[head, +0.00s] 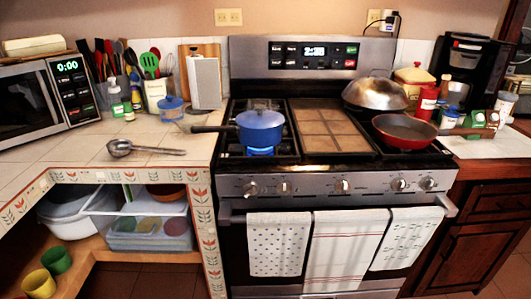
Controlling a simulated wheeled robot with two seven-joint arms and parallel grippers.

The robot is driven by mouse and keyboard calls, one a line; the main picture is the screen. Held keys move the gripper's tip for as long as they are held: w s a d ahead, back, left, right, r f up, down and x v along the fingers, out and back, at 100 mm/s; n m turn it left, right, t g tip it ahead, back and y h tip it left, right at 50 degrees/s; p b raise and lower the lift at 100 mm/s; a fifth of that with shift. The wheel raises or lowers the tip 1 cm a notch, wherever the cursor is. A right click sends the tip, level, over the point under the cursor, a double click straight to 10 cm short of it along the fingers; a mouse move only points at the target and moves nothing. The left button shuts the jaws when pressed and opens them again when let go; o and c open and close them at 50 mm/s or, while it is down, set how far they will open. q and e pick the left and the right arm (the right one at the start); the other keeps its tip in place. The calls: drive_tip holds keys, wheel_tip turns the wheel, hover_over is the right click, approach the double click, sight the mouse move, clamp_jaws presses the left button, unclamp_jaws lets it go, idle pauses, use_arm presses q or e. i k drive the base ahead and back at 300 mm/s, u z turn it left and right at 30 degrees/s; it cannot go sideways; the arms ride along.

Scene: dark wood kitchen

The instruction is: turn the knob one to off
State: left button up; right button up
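The stove (330,180) stands ahead of me, with a row of several knobs along its front panel. The leftmost knob (250,188) is at the panel's left end, and another knob (284,187) is close to its right. The knobs' exact turn angles are too small to read. A blue flame (261,151) burns under the lidded blue pot (260,126) on the front left burner. No label shows which knob is number one. Neither of my grippers is in view.
The pot's dark handle (212,129) sticks out left over the counter. Towels (349,248) hang on the oven handle below the knobs. A red pan (404,131) sits on the right burner. A metal ladle (145,149) lies on the left counter. The space before the knobs is clear.

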sight(250, 188)
drive_tip(key=u, duration=0.55)
drive_tip(key=k, duration=1.3)
drive_tip(key=u, duration=0.95)
drive_tip(key=i, duration=1.75)
drive_tip(key=z, duration=1.05)
